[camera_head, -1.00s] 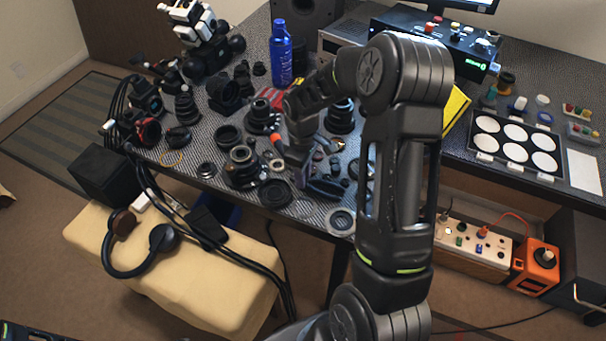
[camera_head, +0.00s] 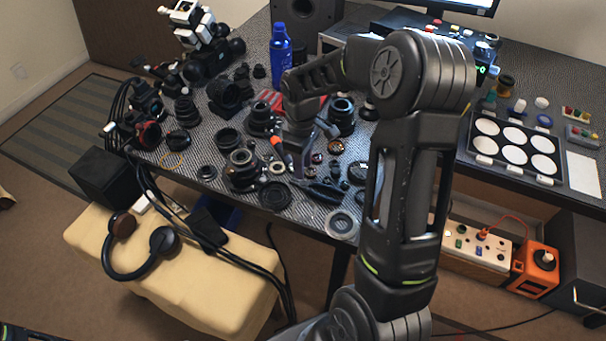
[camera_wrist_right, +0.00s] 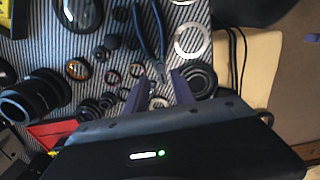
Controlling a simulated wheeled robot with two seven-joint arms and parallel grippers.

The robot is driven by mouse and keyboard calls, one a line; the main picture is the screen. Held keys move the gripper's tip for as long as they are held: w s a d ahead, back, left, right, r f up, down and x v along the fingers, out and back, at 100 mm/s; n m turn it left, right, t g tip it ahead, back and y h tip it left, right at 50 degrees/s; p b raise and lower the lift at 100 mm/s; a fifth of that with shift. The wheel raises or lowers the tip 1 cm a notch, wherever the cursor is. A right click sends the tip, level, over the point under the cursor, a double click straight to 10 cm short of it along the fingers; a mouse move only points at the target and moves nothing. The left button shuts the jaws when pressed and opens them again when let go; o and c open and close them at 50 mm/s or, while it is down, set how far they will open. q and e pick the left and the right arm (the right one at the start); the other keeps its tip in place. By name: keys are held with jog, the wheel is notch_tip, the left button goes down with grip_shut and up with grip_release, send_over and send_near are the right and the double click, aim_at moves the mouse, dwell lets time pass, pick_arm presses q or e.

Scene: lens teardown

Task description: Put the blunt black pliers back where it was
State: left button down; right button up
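The pliers, dark with black-blue handles (camera_head: 328,190), lie on the grey patterned table mat near its front edge. In the right wrist view they (camera_wrist_right: 154,45) lie flat with handles spread toward the top and jaws pointing toward my gripper. My right gripper (camera_head: 298,165) is above the mat, just left of the pliers in the head view. In the wrist view its two fingers (camera_wrist_right: 160,88) are apart, with the jaw end in line with the gap between them. Nothing is held.
A pale metal ring (camera_head: 341,223) lies in front of the pliers, and a black round part (camera_head: 275,195) lies to their left. Lens barrels and small rings crowd the mat around. A blue bottle (camera_head: 281,52) stands farther back. A stool with headphones (camera_head: 137,255) is below.

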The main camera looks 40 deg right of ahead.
notch_tip(320, 180, up, 7)
